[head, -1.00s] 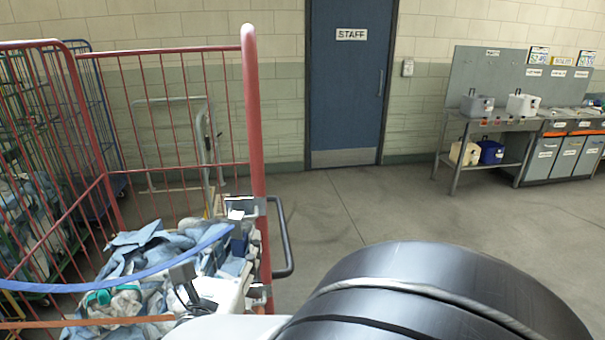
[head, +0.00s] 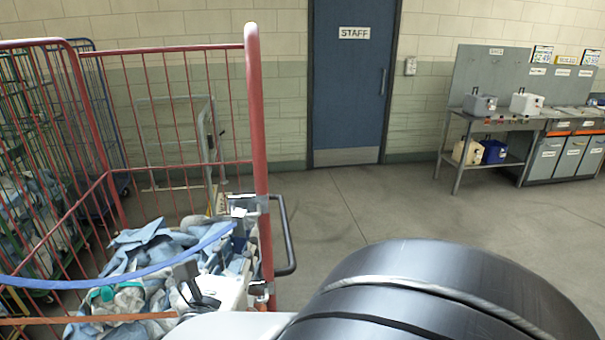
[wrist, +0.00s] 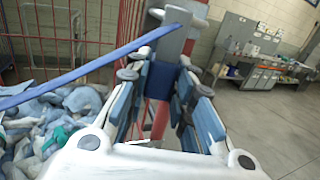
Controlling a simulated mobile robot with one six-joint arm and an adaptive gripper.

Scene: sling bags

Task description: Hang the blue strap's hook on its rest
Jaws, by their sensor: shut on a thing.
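The blue strap (head: 130,272) runs from the left across the red cage trolley to its grey hook piece by the right-hand post (head: 258,150). In the wrist view the strap (wrist: 85,70) meets the grey hook (wrist: 177,38), with a blue block (wrist: 179,86) below it. My gripper (wrist: 170,88) is shut on this blue block, one finger on each side. A pale metal bracket (head: 243,203) on the post, likely the rest, is right by the hook. It also shows behind the hook in the wrist view (wrist: 198,22). I cannot tell whether they touch.
Blue and white laundry (head: 145,245) fills the trolley below the strap. A dark handle (head: 289,235) sticks out right of the post. An orange strap (head: 90,320) crosses low. Open floor (head: 400,210) lies to the right, before a workbench (head: 520,118).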

